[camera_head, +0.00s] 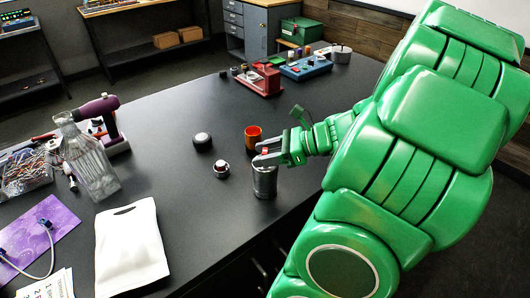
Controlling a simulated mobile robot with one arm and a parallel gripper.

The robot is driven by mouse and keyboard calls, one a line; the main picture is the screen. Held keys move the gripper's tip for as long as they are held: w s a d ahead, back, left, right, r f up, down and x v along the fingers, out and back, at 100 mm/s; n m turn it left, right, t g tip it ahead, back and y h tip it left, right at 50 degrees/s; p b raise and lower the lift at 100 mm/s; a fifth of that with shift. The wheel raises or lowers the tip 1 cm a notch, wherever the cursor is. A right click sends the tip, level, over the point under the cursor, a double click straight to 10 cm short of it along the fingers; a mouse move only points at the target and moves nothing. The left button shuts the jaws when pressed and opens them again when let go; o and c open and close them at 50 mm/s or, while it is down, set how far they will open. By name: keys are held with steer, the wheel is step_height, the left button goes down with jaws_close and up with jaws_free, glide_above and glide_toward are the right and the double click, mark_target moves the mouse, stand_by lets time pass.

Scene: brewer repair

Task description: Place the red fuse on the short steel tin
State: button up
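My gripper (266,152) is just above the steel tin (264,184), which stands upright near the right edge of the dark table. A small red piece, which looks like the red fuse (265,150), shows between my two fingers, and they appear closed on it. The fingers hide part of the tin's top, so I cannot tell whether the fuse touches it. An orange-red cup (253,133) stands just behind the gripper. A small, low silver-and-dark round item (222,170) sits left of the tin.
A dark round knob-like item (202,140) lies farther left. A clear bottle (91,165), a purple tool (97,108) and a white bag (130,245) occupy the left side. Red (260,79) and blue (306,67) devices stand at the back. The table centre is mostly clear.

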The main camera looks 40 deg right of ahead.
steer(key=shift+o, duration=1.3)
steer(key=shift+d+r, duration=0.1)
steer(key=shift+r, duration=0.1)
steer(key=v, duration=1.1)
steer(key=shift+s+d, duration=0.25)
steer(key=shift+s, duration=0.15)
